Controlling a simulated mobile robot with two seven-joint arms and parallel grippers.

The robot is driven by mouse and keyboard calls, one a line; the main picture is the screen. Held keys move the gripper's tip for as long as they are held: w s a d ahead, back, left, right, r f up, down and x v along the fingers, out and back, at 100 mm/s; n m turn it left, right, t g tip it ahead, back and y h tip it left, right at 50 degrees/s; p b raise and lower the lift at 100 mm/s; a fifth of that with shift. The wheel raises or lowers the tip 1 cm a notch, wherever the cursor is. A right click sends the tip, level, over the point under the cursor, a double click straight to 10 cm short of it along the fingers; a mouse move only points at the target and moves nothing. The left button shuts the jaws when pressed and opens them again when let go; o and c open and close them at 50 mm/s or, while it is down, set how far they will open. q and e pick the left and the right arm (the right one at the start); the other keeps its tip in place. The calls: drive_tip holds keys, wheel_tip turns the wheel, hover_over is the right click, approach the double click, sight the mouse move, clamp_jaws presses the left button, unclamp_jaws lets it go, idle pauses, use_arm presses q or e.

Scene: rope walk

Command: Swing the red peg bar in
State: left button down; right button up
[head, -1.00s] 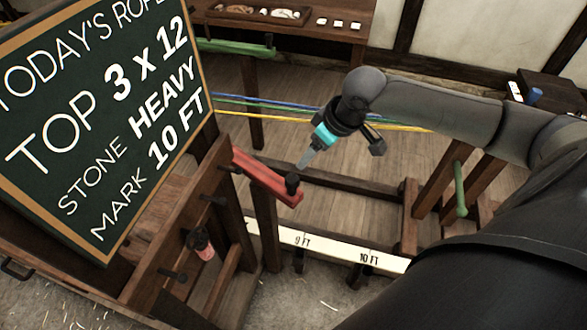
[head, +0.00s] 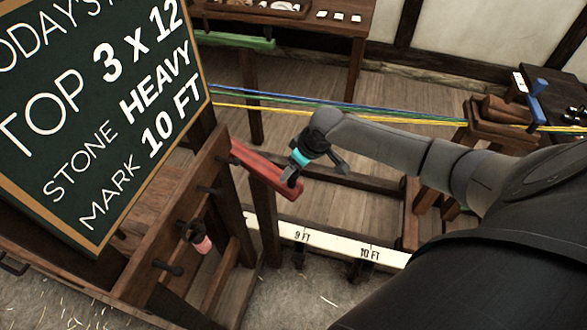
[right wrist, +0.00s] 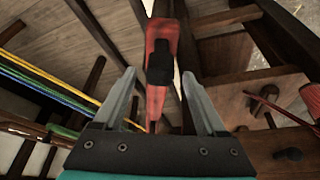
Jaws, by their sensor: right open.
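The red peg bar (head: 266,169) juts out from a dark wooden post in the head view and slants down to the right. My right gripper (head: 291,181) is at its outer end, over the dark peg there. In the right wrist view the red bar (right wrist: 158,95) runs between the two open fingers of my right gripper (right wrist: 162,95). The dark peg (right wrist: 160,63) stands in the gap ahead of them, with room on both sides. I cannot tell whether either finger touches it. My left gripper is not in view.
A chalkboard (head: 100,110) fills the left side. Blue, green and yellow ropes (head: 330,105) stretch across behind my right arm. A white scale board (head: 325,240) marked 9 FT and 10 FT lies below. A green bar (head: 235,42) is at the back.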

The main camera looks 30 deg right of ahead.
drive_tip(key=shift+w+f, duration=0.1)
drive_tip(key=shift+f, duration=0.1)
drive_tip(key=shift+c, duration=0.4)
clamp_jaws()
idle(1.0)
